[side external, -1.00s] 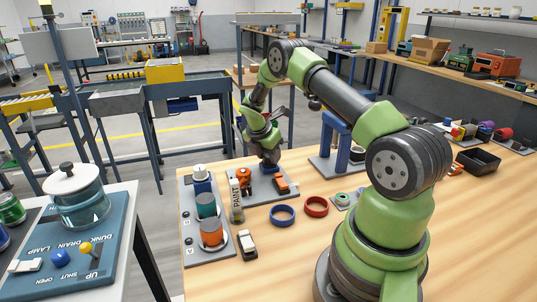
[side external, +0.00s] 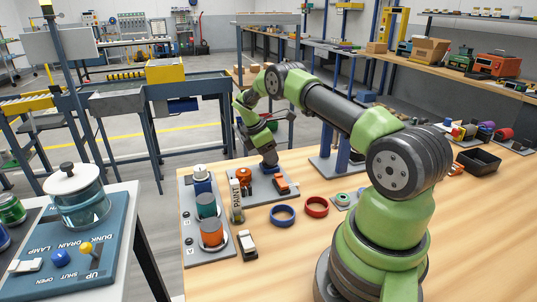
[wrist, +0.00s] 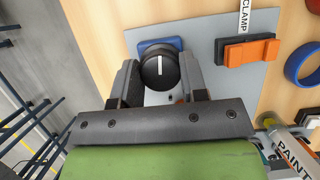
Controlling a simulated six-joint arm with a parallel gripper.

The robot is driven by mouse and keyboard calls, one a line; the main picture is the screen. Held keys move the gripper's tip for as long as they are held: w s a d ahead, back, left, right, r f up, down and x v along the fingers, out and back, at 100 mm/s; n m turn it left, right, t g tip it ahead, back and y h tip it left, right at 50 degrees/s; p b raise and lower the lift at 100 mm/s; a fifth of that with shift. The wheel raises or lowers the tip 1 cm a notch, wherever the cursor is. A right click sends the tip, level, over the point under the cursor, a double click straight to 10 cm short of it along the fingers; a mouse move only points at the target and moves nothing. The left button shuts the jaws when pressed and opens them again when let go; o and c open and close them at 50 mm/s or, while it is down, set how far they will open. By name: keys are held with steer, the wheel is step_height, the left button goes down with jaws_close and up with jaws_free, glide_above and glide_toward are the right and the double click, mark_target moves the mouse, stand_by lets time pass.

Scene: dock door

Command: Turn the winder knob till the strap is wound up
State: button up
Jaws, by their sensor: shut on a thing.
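The winder knob (wrist: 159,69) is round and black with a white line on its face. The line stands nearly upright in the wrist view. The knob sits by a blue block (wrist: 158,46) on a grey plate (wrist: 204,52). My gripper (wrist: 158,82) is shut on the knob, with one dark finger on each side of it. In the side external view my gripper (side external: 268,160) reaches down to the plate near the table's far edge and hides the knob. I cannot make out the strap in either view.
An orange-and-dark clamp (wrist: 248,51) labelled CLAMP lies on the plate, right of the knob. A blue stand (side external: 325,150) rises to the right.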

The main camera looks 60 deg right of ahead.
steer(key=shift+m+g+y, duration=0.4)
steer(key=shift+m+y, duration=0.1)
steer(key=shift+m, duration=1.1)
steer(key=shift+m, duration=0.3)
steer(key=o, duration=0.9)
steer(key=shift+w+r, duration=0.25)
steer(key=shift+r, duration=0.3)
steer(key=r, duration=0.8)
steer(key=shift+w+a+r, duration=0.25)
steer(key=shift+r, duration=0.1)
